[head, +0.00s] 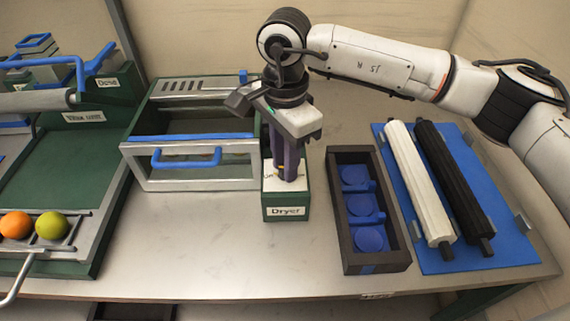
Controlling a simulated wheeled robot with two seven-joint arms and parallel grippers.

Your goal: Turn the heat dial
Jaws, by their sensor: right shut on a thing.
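The dryer's green control box (270,202) stands in the middle of the table, with a "Dryer" label on its front and a white panel on top. My right gripper (287,174) points down onto this panel. Its jaws are shut on the heat dial, which the fingers hide almost wholly, so its setting cannot be read. The dryer's metal drawer (154,178) with a blue handle (187,163) adjoins the box on the left. My left gripper is not in view.
Right of the box is a black tray (341,219) with blue round pieces. A blue board (478,178) carries a white roller (420,184) and a black roller (455,188). At left, an orange (15,224) and a yellow-green fruit (52,225) sit on a rack. The front table strip is clear.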

